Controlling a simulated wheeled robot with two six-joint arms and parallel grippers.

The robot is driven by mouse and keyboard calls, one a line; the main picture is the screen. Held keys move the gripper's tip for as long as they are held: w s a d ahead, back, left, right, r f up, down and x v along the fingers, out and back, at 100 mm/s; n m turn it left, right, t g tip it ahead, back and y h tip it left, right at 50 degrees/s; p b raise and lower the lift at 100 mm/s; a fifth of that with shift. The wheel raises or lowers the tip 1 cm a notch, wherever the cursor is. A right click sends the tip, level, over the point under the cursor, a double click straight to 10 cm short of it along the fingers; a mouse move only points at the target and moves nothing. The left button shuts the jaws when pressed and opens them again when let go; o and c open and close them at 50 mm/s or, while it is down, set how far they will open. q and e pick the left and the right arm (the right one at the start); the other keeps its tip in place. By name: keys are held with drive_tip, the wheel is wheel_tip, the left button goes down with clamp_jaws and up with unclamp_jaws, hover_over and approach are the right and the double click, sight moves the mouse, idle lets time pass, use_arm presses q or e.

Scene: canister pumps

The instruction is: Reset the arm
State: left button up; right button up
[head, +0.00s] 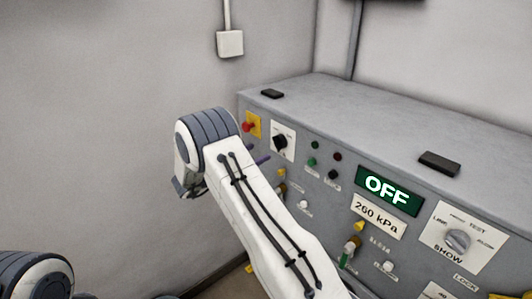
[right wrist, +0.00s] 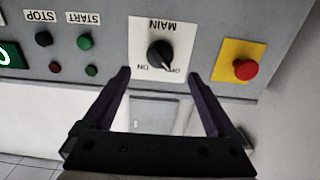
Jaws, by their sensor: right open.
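My right gripper (right wrist: 160,78) is open and empty in the right wrist view. Its two dark fingers reach toward the control panel, with the MAIN switch (right wrist: 160,54) showing beyond and between their tips. The fingers look apart from the switch. In the head view my right arm reaches up toward the panel's left end, and its wrist hides most of the gripper. The black MAIN knob also shows in the head view (head: 279,141). My left arm shows only in part at the lower left of the head view; its gripper is out of view.
A red emergency button (right wrist: 245,69) on a yellow plate sits beside the MAIN switch. The grey cabinet (head: 340,105) carries a green OFF display (head: 388,190), a 260 kPa label (head: 377,215) and a SHOW knob (head: 457,240). Open room lies before the left wall.

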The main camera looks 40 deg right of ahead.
drive_tip(key=shift+s+a, duration=0.1)
drive_tip(key=shift+a, duration=0.95)
